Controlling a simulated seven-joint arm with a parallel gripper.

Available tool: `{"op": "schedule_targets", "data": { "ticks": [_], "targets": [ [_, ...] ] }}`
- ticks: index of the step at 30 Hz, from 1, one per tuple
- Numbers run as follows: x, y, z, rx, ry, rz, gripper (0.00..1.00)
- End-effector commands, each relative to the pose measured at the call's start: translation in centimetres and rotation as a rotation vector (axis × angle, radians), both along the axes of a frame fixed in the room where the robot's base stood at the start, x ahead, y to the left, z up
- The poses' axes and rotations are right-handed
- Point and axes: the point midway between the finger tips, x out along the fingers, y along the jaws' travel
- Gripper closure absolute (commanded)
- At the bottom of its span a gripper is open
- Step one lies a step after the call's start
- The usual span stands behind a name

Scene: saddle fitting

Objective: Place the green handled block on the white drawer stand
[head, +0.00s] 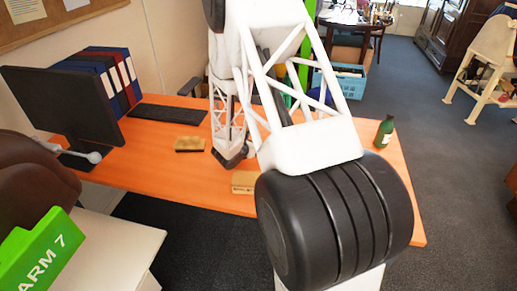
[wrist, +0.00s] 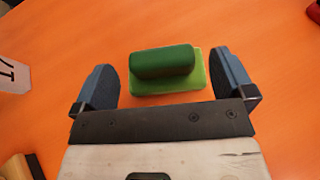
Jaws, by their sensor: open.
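The green handled block (wrist: 165,72) lies on the orange table in the wrist view, a light green base with a darker green rounded handle on top. My gripper (wrist: 162,62) is open, with one blue-grey finger to the left of the block and one to the right. Gaps show between both fingers and the block. In the head view my arm hides the block. I cannot surely identify the white drawer stand; a white cabinet-like surface (head: 112,243) shows at the lower left of the head view.
The orange table (head: 150,168) carries a monitor (head: 62,100), keyboard (head: 167,114), binders (head: 105,70), a brown block (head: 190,144), a wooden block (head: 244,182) and a green bottle (head: 384,132). A white object with dark marking (wrist: 12,72) stands at the wrist view's left edge.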

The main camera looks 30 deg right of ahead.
Motion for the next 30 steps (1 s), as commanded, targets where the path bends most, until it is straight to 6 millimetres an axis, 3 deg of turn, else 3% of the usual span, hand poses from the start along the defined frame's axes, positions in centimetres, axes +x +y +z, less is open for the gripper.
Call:
{"op": "schedule_targets", "data": {
  "ticks": [9,28,30],
  "targets": [
    [0.9,-2.4,-1.1,0.0,0.0,0.0,0.0],
    [1.0,-2.6,-1.1,0.0,0.0,0.0,0.0],
    [1.0,-2.6,-1.1,0.0,0.0,0.0,0.11]
  ]
}}
